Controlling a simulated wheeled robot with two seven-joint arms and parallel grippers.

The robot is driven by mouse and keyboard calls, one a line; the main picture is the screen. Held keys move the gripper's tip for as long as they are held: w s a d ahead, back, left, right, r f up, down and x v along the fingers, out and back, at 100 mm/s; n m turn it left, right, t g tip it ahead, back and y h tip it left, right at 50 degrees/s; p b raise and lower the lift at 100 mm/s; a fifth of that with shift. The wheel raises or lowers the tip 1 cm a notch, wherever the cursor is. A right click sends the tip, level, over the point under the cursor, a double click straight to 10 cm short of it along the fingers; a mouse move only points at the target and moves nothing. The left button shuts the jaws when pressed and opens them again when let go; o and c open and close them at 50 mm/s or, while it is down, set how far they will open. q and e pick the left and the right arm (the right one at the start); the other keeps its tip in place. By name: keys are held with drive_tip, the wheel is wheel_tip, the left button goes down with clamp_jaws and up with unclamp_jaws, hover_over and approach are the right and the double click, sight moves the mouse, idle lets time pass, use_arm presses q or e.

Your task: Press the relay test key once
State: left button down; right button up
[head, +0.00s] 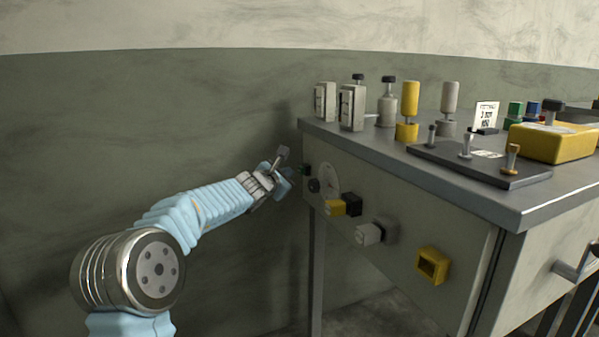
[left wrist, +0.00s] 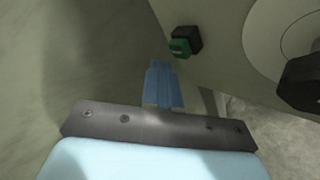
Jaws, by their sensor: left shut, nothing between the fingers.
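A green button in a black housing sits on the cabinet's front panel, in the left wrist view (left wrist: 180,46) and small at the panel's left end in the head view (head: 305,169). No label shows, so I cannot tell whether it is the relay test key. My left gripper (head: 282,167) is shut and empty, just left of the panel's left end. In the left wrist view its blue fingers (left wrist: 162,68) point toward the panel, below and left of the green button, apart from it in the picture. My right gripper is not in view.
The front panel also carries a round dial (head: 330,179), a yellow block (head: 335,208), a pale block (head: 368,234) and a yellow socket (head: 433,264). The grey cabinet top (head: 470,200) holds posts, a dark board (head: 445,165) and a yellow box (head: 550,145).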

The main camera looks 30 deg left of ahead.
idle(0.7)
use_arm(q)
drive_tip(key=shift+w+d, duration=0.25)
drive_tip(key=shift+w, duration=0.05)
drive_tip(key=shift+w+d, duration=0.35)
idle(0.7)
drive_tip(key=shift+s+a, duration=0.6)
drive_tip(key=shift+s, duration=0.05)
idle(0.3)
drive_tip(key=shift+s+a, duration=0.8)
drive_tip(key=shift+s, duration=0.2)
drive_tip(key=shift+s+a, duration=0.8)
drive_tip(key=shift+s, duration=0.15)
